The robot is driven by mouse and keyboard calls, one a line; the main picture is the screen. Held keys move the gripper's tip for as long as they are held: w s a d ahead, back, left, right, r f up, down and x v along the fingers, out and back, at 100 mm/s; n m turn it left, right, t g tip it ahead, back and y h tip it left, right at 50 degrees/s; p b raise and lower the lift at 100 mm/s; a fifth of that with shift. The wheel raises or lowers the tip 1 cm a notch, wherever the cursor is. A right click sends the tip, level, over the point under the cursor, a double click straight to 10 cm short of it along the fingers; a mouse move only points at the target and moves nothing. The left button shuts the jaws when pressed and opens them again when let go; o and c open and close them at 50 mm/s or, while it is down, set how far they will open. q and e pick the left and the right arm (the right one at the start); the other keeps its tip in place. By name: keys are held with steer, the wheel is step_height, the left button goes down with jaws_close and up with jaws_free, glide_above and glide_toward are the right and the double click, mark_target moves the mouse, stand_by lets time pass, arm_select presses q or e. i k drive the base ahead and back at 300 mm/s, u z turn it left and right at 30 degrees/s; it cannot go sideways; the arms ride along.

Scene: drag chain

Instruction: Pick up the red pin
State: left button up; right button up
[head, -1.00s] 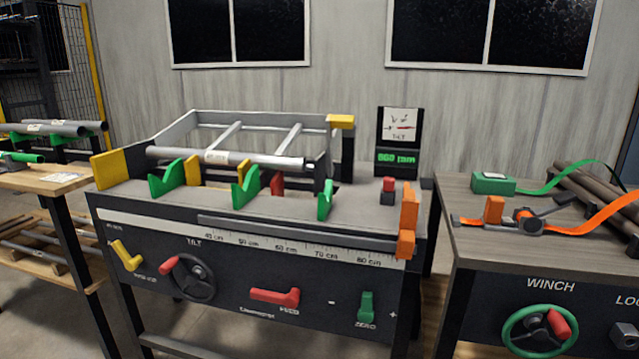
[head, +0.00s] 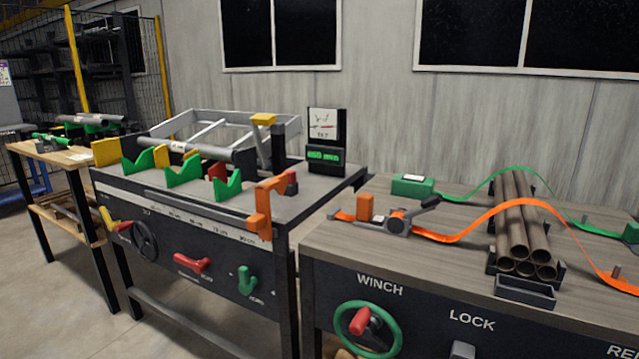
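I see no object that is clearly a red pin. Several red parts show in the head view: a red lever (head: 193,263) on the front panel of the left machine, a red block (head: 217,171) among the green V-supports, a small red button (head: 291,180) near the orange stop, and a red knob (head: 359,320) on the green winch wheel (head: 337,337). Neither of my grippers is in view.
The right bench (head: 330,240) carries an orange strap with a ratchet (head: 398,222), a green box (head: 412,187) and stacked brown pipes (head: 523,235). A gap separates it from the left machine. A pipe table (head: 62,156) stands at far left.

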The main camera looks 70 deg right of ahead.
mark_target(292, 174)
steer(key=z, duration=1.4)
